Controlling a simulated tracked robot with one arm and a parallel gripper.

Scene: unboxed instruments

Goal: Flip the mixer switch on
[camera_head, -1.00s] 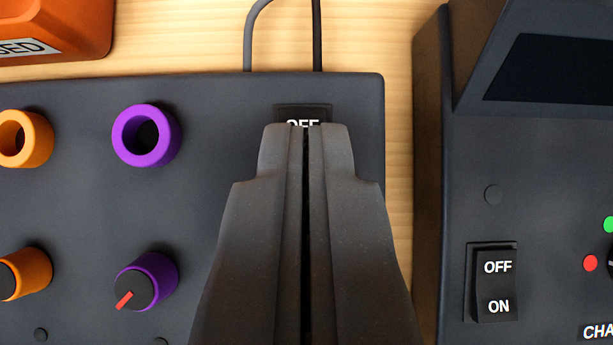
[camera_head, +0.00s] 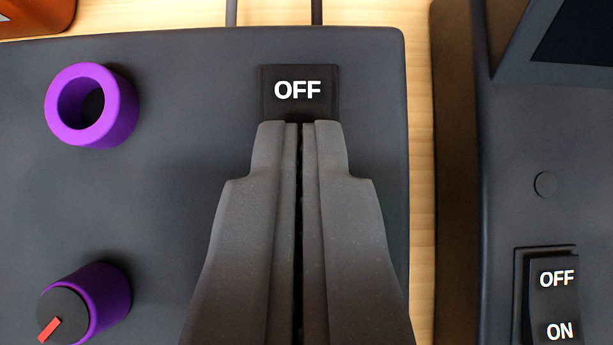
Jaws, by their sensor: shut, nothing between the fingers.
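The mixer (camera_head: 180,200) is a dark grey box filling the left and middle of the view. Its black rocker switch (camera_head: 298,108) sits near the far right corner, with the white word OFF showing on its far half. My gripper (camera_head: 299,126) is shut and empty. Its fingertips lie over the near half of the switch and hide it. I cannot tell whether the tips touch the switch.
Purple knobs (camera_head: 122,108) stand on the mixer to the left. A second dark device (camera_head: 500,215) with its own OFF/ON switch (camera_head: 552,300) is at the right, across a strip of wooden table (camera_head: 421,150). An orange object (camera_head: 40,14) is at the far left corner. Cables leave the mixer's far edge.

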